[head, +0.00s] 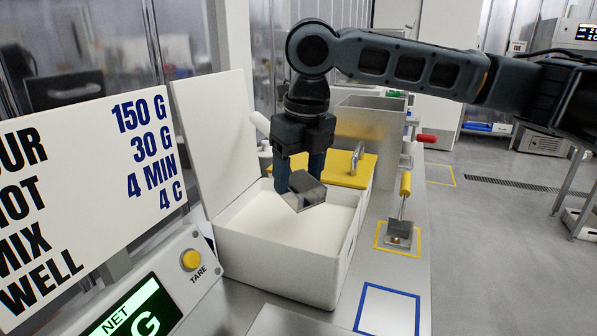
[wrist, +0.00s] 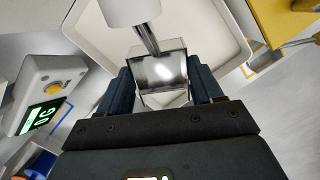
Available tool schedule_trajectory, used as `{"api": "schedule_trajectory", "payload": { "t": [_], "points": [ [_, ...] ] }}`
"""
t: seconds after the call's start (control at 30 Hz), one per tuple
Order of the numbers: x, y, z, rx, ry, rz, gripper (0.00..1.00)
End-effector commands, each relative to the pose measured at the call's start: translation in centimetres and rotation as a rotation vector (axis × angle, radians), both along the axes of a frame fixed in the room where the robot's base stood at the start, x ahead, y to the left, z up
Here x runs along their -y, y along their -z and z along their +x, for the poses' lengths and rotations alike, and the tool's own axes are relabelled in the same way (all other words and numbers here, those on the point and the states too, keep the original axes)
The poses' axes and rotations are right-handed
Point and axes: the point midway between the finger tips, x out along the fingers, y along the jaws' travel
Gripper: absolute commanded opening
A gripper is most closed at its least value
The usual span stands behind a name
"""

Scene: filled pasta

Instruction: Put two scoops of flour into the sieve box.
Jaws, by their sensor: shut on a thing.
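My gripper (head: 300,178) is shut on a metal scoop (head: 308,197) and holds it, tilted, over the open white flour box (head: 285,262). The scoop's white handle (head: 259,124) sticks out to the left. White flour (head: 268,215) lies in the box with a nearly level surface. In the wrist view the shiny scoop (wrist: 164,72) sits between the fingers and its handle (wrist: 130,11) is at the top. I see no clear heap of flour in it. A steel box (head: 368,118) stands behind; I cannot tell whether it is the sieve box.
A yellow plate (head: 350,168) lies behind the flour box. A small yellow-handled scoop (head: 399,232) lies to its right in a yellow outline. A blue-outlined square (head: 388,311) is bare at the front. The scale (head: 165,285) and sign (head: 85,180) stand left.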

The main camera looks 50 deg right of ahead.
Motion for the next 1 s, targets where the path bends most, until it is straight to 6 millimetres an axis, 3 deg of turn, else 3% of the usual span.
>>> {"api": "schedule_trajectory", "payload": {
  "t": [0.3, 1.0],
  "points": [
    [0.0, 3.4, 0.0, 0.0, 0.001, -0.001, 0.35],
    [0.0, 9.2, 0.0, 0.001, 0.001, 0.002, 0.35]
  ]
}}
